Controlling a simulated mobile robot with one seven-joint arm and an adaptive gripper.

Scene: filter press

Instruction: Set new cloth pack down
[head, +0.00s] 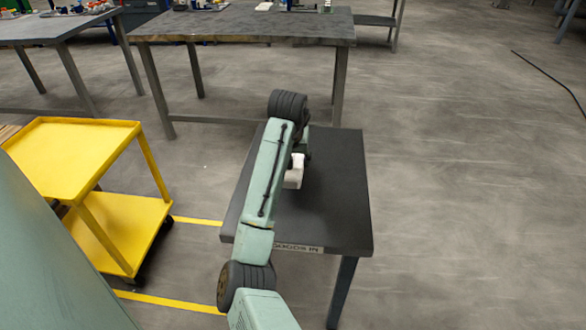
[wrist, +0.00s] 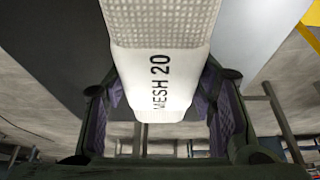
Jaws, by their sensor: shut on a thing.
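The new cloth pack (wrist: 162,60) is a white woven bundle with a plain band printed "MESH 20". In the wrist view it sits between the two finger pads of my gripper (wrist: 160,115), which is shut on it. In the head view the white pack (head: 294,172) shows beside my arm, over the dark table marked "GOODS IN" (head: 338,190). My arm hides most of my gripper there and part of the tabletop. I cannot tell whether the pack touches the table.
A yellow cart (head: 120,215) stands to the left of the table, with yellow floor lines between them. A larger grey workbench (head: 245,25) stands behind. The right part of the dark tabletop is bare, and the floor to the right is open.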

